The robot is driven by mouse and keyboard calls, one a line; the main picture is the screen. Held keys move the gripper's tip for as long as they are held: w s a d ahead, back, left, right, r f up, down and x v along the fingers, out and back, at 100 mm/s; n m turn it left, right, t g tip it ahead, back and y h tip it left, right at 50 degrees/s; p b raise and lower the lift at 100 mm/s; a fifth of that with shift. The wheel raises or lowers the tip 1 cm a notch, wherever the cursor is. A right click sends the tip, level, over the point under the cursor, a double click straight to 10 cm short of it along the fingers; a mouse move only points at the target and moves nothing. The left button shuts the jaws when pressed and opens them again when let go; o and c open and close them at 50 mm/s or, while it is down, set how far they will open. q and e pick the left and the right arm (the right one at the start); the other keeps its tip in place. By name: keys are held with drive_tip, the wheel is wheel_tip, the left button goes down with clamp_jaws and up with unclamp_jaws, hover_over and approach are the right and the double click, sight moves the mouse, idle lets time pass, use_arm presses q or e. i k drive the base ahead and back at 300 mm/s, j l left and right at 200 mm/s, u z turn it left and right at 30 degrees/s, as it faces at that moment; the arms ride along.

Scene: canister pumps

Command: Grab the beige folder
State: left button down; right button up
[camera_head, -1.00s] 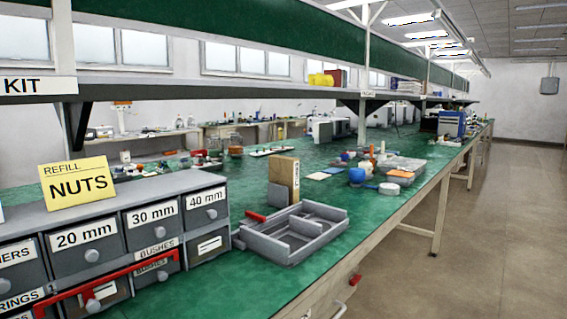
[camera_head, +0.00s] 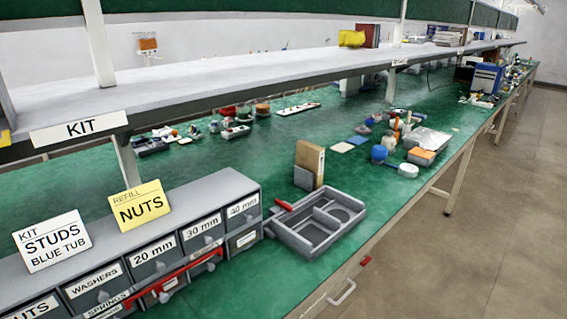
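The beige folder (camera_head: 311,161) stands upright on the green workbench, just behind the grey divided tray. A small dark grey block or holder (camera_head: 303,178) is against its lower left side. The folder's broad face is turned to the right and front. Neither of my grippers is in view.
The grey tray (camera_head: 345,236) lies in front of the folder, with a red-handled item (camera_head: 283,205) at its left. A drawer cabinet (camera_head: 170,205) with sign cards fills the lower left. Tubs and bottles (camera_head: 380,153) stand to the right. A shelf (camera_head: 250,75) runs above; the right floor is clear.

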sight(309, 157)
drive_tip(key=i+l+u, duration=0.1)
drive_tip(key=u, duration=0.35)
drive_tip(key=l+u, duration=0.5)
drive_tip(key=i+l+u, duration=0.1)
drive_tip(key=u, duration=0.35)
drive_tip(key=l+u, duration=0.35)
drive_tip(key=u, duration=0.15)
